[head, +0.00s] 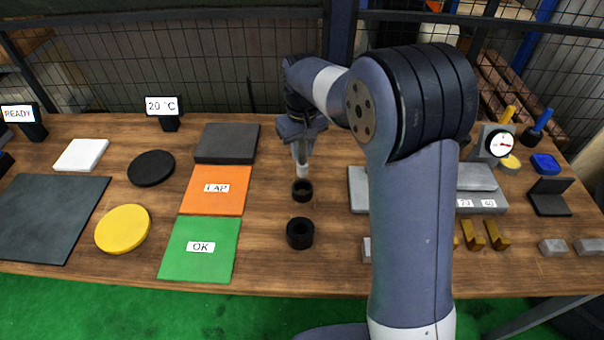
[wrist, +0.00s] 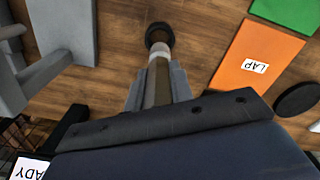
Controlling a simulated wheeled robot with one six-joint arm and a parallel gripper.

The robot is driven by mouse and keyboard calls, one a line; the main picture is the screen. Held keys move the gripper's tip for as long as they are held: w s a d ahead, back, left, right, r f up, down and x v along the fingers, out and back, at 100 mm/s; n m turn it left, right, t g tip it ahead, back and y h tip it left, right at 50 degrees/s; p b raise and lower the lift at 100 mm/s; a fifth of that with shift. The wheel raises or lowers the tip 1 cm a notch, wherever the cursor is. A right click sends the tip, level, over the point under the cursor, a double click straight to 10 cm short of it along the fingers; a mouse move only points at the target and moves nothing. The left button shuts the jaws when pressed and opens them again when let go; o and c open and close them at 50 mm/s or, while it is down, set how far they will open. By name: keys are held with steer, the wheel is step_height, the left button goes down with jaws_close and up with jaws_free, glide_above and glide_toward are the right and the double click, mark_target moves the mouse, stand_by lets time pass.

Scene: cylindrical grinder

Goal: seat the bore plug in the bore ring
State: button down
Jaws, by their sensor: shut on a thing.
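The plug appears clear of both.
An orange LAP mat (head: 213,202) and a green OK mat (head: 181,261) lie left of the rings. Grey blocks (head: 358,190) lie to the right, partly behind my arm. A dial gauge (head: 497,144) stands at far right. Bare wood surrounds the rings.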

steer(key=s+r, duration=0.2)
steer(key=s, duration=1.2)
steer(key=shift+w+a+f+p, duration=0.15)
steer(key=shift+f+p, duration=0.1)
steer(key=shift+f, duration=2.3)
steer(key=shift+s+a+f+p, duration=0.1)
steer(key=shift+f+p, duration=0.1)
steer(key=shift+f, duration=2.3)
steer(key=shift+f, duration=0.1)
steer(key=c, duration=1.2)
jaws_free()
steer(key=shift+c, duration=0.2)
step_height(320, 180, up, 12)
